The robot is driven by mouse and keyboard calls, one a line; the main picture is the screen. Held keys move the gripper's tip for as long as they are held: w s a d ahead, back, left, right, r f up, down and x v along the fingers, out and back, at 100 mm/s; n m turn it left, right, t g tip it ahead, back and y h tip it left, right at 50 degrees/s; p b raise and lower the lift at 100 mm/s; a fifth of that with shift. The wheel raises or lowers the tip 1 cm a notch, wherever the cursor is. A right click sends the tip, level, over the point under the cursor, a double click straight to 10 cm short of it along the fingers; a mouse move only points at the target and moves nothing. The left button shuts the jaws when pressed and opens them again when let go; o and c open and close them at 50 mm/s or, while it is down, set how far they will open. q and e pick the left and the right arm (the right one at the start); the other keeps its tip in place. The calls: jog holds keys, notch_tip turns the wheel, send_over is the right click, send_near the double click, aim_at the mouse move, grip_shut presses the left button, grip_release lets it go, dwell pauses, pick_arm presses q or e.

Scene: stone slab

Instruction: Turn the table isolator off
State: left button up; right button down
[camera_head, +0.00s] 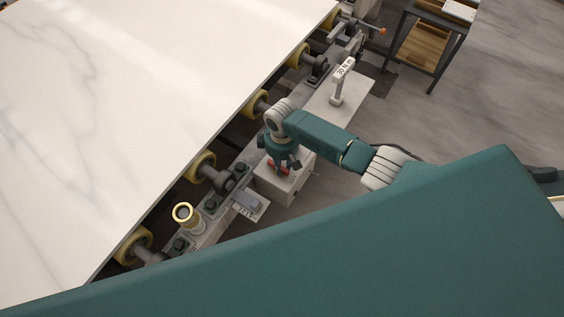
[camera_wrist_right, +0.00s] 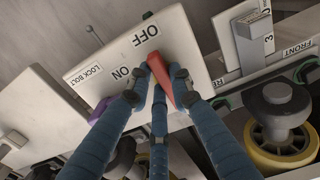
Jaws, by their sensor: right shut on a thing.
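The table isolator is a pale box (camera_head: 281,185) beside the roller frame. Its plate (camera_wrist_right: 187,38) in the right wrist view carries the words OFF and ON and a LOCK BOLT label. A red handle (camera_wrist_right: 159,66) stands out from the plate, close to both words; I cannot tell exactly which one it points to. My right gripper (camera_head: 281,163) reaches down over the box. In the right wrist view its fingers (camera_wrist_right: 160,80) are shut on the red handle and hide part of it. My left gripper is not in view.
A large white stone slab (camera_head: 150,90) lies on yellow rollers (camera_head: 201,167) left of the box. A lever with a label (camera_head: 341,82) stands on a pale plate behind it. A yellow-rimmed cup shape (camera_head: 184,213) is in front. A purple part (camera_wrist_right: 101,108) sits near the plate's edge.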

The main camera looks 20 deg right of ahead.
dwell(0.3)
jog(key=c, duration=1.5)
grip_release()
jog(key=shift+c, duration=0.2)
notch_tip(320, 180, up, 12)
